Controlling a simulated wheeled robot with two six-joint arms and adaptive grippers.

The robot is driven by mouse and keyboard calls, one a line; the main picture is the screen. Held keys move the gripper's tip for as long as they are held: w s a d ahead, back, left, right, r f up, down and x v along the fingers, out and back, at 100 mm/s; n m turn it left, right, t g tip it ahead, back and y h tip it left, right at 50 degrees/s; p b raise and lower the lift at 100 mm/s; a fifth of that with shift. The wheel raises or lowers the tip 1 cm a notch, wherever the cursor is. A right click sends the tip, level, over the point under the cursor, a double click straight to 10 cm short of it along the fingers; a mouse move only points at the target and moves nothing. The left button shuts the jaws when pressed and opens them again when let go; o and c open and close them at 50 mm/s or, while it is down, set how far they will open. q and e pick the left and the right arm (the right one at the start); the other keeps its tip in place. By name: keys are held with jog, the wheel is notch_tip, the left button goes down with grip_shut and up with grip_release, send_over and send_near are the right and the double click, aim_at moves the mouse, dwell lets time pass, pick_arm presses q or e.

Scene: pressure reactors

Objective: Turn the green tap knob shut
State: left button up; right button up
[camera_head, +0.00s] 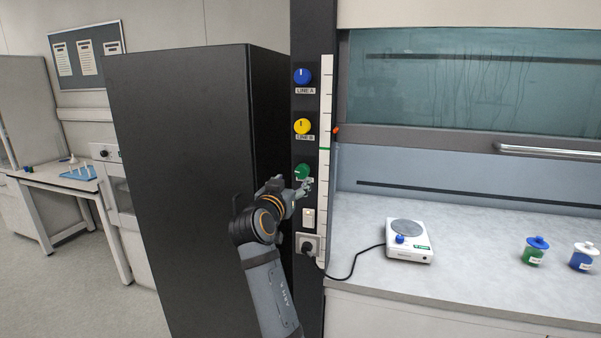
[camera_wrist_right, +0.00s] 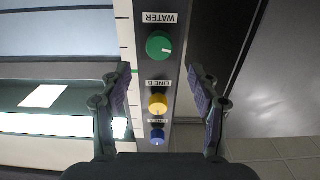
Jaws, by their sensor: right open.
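The green tap knob (camera_head: 301,171) is the lowest of three knobs on a dark vertical panel; its label is partly covered in the head view. My right gripper (camera_head: 304,187) is close to the knob's lower front in the head view. In the wrist view its fingers (camera_wrist_right: 158,75) are spread wide, with the knob just beyond the tips and nothing between them. My left gripper is not in view.
A yellow knob (camera_head: 302,126) and a blue knob (camera_head: 302,76) are above the green one. A switch (camera_head: 308,218) and a plugged socket (camera_head: 307,243) are below. A hotplate (camera_head: 408,241) and two jars stand on the right bench. A black cabinet (camera_head: 185,190) stands left.

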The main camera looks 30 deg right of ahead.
aim_at(301, 173)
jog(key=p+x, duration=0.2)
jog(key=x, duration=0.6)
jog(key=shift+d+r+p, duration=0.1)
jog(key=shift+p, duration=0.2)
jog(key=shift+w+d, duration=0.15)
jog(key=shift+w, duration=0.1)
jog(key=c, duration=1.2)
jog(key=shift+f, duration=0.2)
